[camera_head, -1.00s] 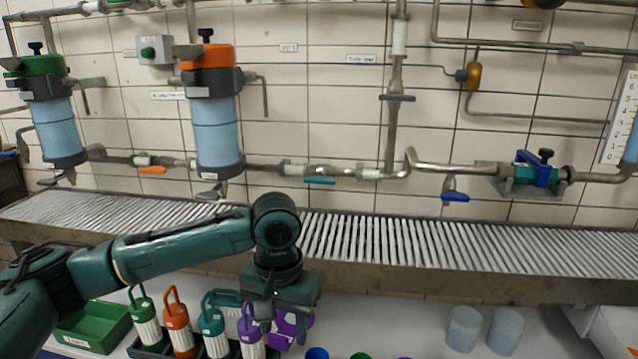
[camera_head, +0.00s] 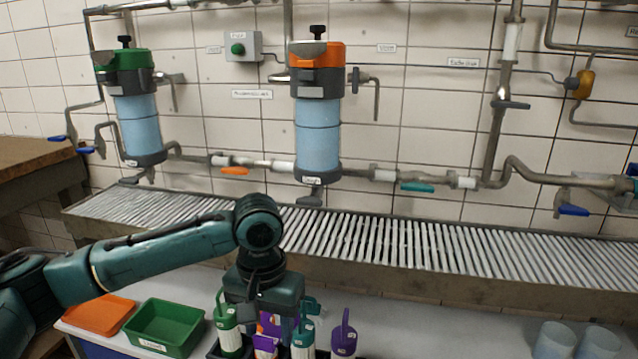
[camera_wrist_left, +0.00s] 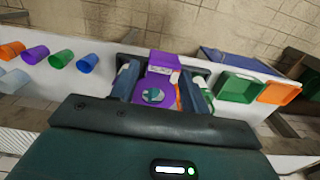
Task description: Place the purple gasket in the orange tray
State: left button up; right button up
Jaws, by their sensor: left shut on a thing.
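My left gripper (camera_head: 270,322) is shut on the purple gasket (camera_head: 278,326), partly hidden by the fingers in the head view. In the left wrist view the gasket (camera_wrist_left: 140,92) is a flat purple ring between the two fingers (camera_wrist_left: 160,88), with teal and white showing through its hole. The gripper hangs above the row of bottles. The orange tray (camera_head: 97,316) lies at the left end of the bench; it also shows in the left wrist view (camera_wrist_left: 279,93) at the right. My right gripper is not in view.
A green tray (camera_head: 165,327) stands between the orange tray and the bottles. Green (camera_head: 228,328), teal (camera_head: 303,338) and purple (camera_head: 344,338) bottles stand near the gripper. A grated metal shelf (camera_head: 400,240) runs behind the arm. Blue cups (camera_head: 554,342) stand far right.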

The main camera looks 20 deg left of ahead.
aim_at(110, 318)
jog(key=j+u, duration=0.15)
jog(key=j, duration=0.3)
jog(key=i+j+u, duration=0.1)
jog(key=j, duration=0.35)
jog(key=i+j+u, duration=0.15)
jog(key=j, duration=0.3)
jog(key=i+j+u, duration=0.2)
jog(key=j, duration=0.2)
jog(key=i+j, duration=0.15)
jog(key=i, duration=0.15)
jog(key=i+j+u, duration=0.1)
jog(key=i+j, duration=0.05)
jog(key=i, duration=0.1)
